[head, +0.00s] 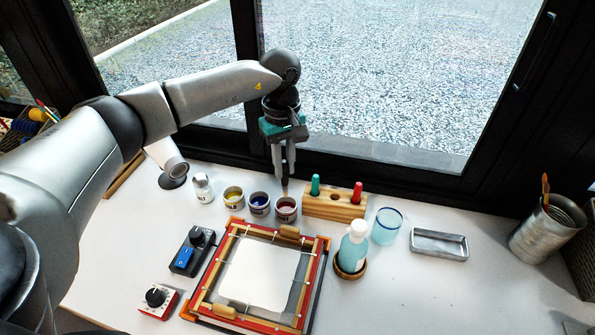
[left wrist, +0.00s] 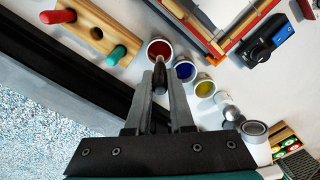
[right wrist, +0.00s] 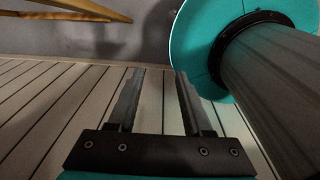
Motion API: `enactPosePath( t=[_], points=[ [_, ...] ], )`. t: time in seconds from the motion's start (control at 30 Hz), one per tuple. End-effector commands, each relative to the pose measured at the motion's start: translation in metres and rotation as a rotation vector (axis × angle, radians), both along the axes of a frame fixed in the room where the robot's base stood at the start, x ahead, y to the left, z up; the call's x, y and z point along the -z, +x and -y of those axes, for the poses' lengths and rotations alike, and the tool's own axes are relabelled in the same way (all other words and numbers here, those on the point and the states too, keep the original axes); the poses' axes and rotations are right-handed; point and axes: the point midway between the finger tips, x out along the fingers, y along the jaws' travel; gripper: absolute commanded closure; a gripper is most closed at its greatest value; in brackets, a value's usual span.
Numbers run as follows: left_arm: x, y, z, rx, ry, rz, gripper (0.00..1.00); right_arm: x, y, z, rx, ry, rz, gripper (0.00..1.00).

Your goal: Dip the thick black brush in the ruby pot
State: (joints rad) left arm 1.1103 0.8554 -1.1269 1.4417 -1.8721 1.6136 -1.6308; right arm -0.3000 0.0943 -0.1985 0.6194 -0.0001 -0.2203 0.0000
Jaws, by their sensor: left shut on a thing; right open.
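My left gripper (head: 285,165) points down and is shut on the thick black brush (left wrist: 160,88), which hangs below the fingers. The brush's lower end shows in the head view (head: 285,186). The ruby pot (head: 285,208) is a small white pot with dark red inside, the right one of a row of three. In the left wrist view, the brush tip overlaps the near rim of the ruby pot (left wrist: 152,43); I cannot tell whether it touches or is inside. My right gripper (right wrist: 156,80) is open and empty, away from the table.
Beside it stand a blue pot (head: 259,204) and a yellow pot (head: 233,196). A wooden block (head: 320,206) holds a green and a red handle, with an empty hole between. A framed screen (head: 318,250), bottle (head: 352,248) and glass (head: 386,227) stand nearby. The right front table is clear.

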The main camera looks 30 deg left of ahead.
Motion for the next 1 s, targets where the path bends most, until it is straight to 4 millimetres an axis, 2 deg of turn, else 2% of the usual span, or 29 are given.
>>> enactPosePath(
  t=[0.4, 1.0],
  points=[
    [0.017, 0.002, -0.005, -0.025, 0.003, 0.001, 1.0, 0.011, 0.0, -0.017, 0.007, 0.023, -0.001, 0.5],
    [0.061, 0.002, -0.004, -0.022, 0.002, 0.0, 1.0, 0.044, 0.0, -0.011, 0.002, 0.014, 0.0, 0.5]
  ],
)
